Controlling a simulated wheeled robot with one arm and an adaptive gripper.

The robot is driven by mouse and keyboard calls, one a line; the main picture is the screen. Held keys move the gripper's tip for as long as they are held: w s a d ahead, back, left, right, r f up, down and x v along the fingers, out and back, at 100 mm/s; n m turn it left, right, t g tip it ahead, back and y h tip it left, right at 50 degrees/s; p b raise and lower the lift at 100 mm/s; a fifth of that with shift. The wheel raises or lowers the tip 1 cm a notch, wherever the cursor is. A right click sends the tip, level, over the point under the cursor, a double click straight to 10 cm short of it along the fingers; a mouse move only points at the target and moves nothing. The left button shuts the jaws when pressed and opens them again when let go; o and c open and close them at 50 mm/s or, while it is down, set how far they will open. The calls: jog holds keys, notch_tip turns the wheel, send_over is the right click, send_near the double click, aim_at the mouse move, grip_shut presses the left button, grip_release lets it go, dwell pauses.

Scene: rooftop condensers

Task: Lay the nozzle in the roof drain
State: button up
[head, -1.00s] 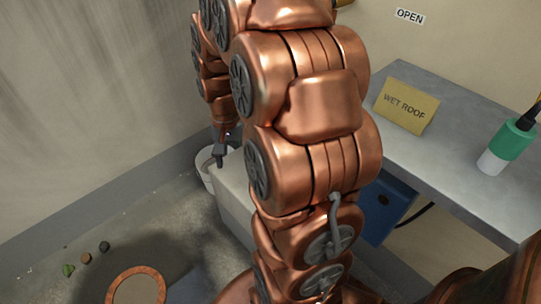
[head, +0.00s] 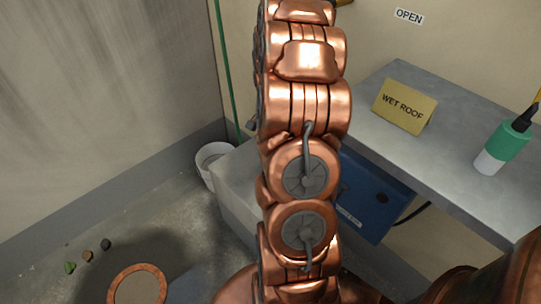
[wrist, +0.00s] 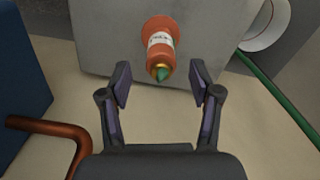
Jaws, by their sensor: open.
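In the wrist view an orange cylinder with a white label, a brass collar and a green tip, likely the nozzle (wrist: 159,38), is at the grey block (wrist: 105,35). My gripper (wrist: 160,80) is open and empty. The orange thing lies just beyond the fingertips, roughly centred between them; I see no contact. In the head view my arm hides the gripper and the orange thing. A copper-coloured ring (head: 117,284) on the floor at the lower left may be the roof drain; I cannot tell for sure.
A white bucket (head: 204,178) stands left of the grey block, near a green pole (head: 225,70). A metal bench (head: 375,125) at right holds a WET ROOF sign (head: 404,106) and a green-and-white bottle (head: 501,146). A blue box (head: 375,195) sits below. Small pebbles (head: 87,256) lie on the floor.

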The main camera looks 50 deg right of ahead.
jog(key=shift+f+b, duration=0.45)
jog(key=shift+f, duration=2.2)
jog(key=shift+c, duration=0.3)
grip_shut()
